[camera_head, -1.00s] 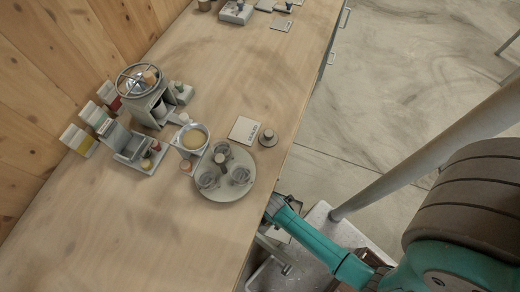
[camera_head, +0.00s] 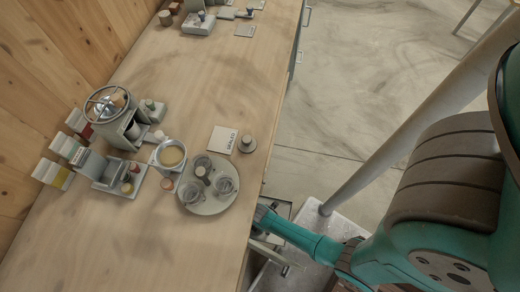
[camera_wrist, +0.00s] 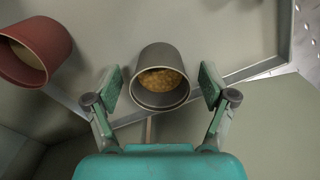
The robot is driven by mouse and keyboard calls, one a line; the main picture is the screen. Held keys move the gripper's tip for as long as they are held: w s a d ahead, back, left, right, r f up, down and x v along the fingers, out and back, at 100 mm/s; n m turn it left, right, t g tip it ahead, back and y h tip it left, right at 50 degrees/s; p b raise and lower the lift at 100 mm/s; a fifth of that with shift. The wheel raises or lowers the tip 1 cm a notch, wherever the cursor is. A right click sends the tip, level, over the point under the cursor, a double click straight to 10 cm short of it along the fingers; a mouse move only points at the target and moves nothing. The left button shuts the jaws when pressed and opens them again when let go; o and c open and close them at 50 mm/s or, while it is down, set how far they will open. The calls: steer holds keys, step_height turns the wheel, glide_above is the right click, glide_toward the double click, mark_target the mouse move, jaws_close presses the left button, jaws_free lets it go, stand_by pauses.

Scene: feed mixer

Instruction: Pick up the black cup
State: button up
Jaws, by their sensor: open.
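The black cup (camera_wrist: 161,98), a dark grey cup holding yellow-brown grains, shows in the wrist view with its mouth facing the camera. My gripper (camera_wrist: 160,87) is open, with one finger on each side of the cup and a visible gap at both sides. I cannot tell how far the cup is from the fingertips in depth. In the head view my arm reaches down beside the counter's right edge, and the gripper's end and the cup are hidden there.
A red cup (camera_wrist: 32,52) stands left of my gripper. On the counter (camera_head: 120,240) are a round tray (camera_head: 207,206) with glass cups, a bowl (camera_head: 171,155) and a wheel-topped device (camera_head: 108,104).

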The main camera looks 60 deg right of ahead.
steer(key=shift+f, duration=0.4)
steer(key=c, duration=1.3)
steer(key=shift+r, duration=0.2)
